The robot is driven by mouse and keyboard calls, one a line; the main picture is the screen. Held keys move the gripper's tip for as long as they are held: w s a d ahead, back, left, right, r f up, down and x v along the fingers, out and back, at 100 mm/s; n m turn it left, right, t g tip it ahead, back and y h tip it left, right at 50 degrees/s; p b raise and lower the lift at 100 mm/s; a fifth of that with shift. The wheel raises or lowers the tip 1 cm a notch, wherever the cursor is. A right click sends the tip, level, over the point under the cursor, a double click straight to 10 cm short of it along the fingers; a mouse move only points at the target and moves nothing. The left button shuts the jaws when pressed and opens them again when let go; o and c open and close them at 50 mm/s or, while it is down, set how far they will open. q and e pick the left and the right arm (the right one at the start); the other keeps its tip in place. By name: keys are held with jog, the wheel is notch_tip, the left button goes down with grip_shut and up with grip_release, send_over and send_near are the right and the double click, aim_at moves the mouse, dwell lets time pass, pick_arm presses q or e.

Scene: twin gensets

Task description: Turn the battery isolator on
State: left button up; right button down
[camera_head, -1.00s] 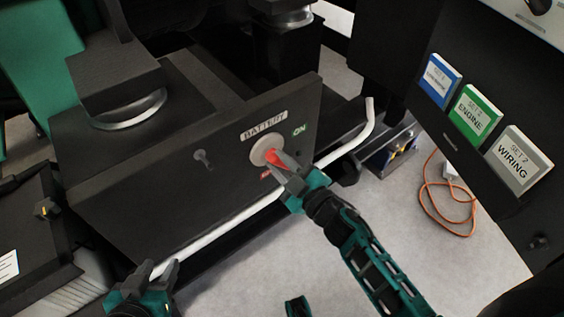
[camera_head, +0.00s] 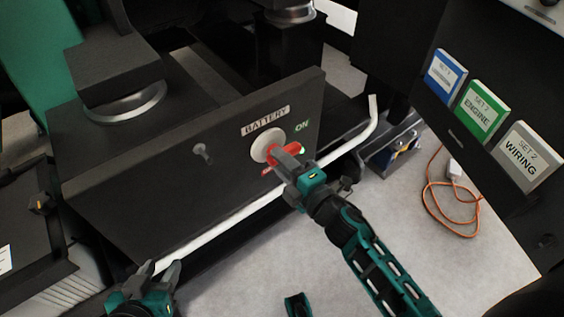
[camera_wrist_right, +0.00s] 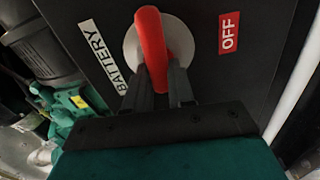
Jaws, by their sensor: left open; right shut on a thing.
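The battery isolator is a red handle (camera_head: 291,149) on a pale round disc (camera_head: 264,142), set in a dark panel under a BATTERY label (camera_head: 265,121). The handle points right, with the green ON label (camera_head: 302,126) above it. My right gripper (camera_head: 287,157) is shut on the handle. In the right wrist view, the red handle (camera_wrist_right: 150,48) stands between the fingertips (camera_wrist_right: 160,82), with the OFF label (camera_wrist_right: 229,33) to its right. In the head view, the OFF label is mostly hidden. My left gripper (camera_head: 160,269) is open at the lower-left end of the white rail (camera_head: 225,230).
The white rail runs across the panel's front, below the isolator. A keyed knob (camera_head: 202,151) sits left of it. Blue, green (camera_head: 479,110) and grey SET 2 boxes are on a dark surface at right. An orange cable (camera_head: 428,198) lies on the pale floor.

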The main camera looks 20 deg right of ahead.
jog(key=shift+w+r+n, duration=0.1)
jog(key=shift+n, duration=0.4)
jog(key=c, duration=1.1)
grip_release()
jog(key=shift+c, duration=0.2)
jog(key=shift+o, duration=0.9)
jog(key=v, duration=1.3)
jog(key=shift+w+p, duration=0.1)
jog(key=shift+p, duration=0.2)
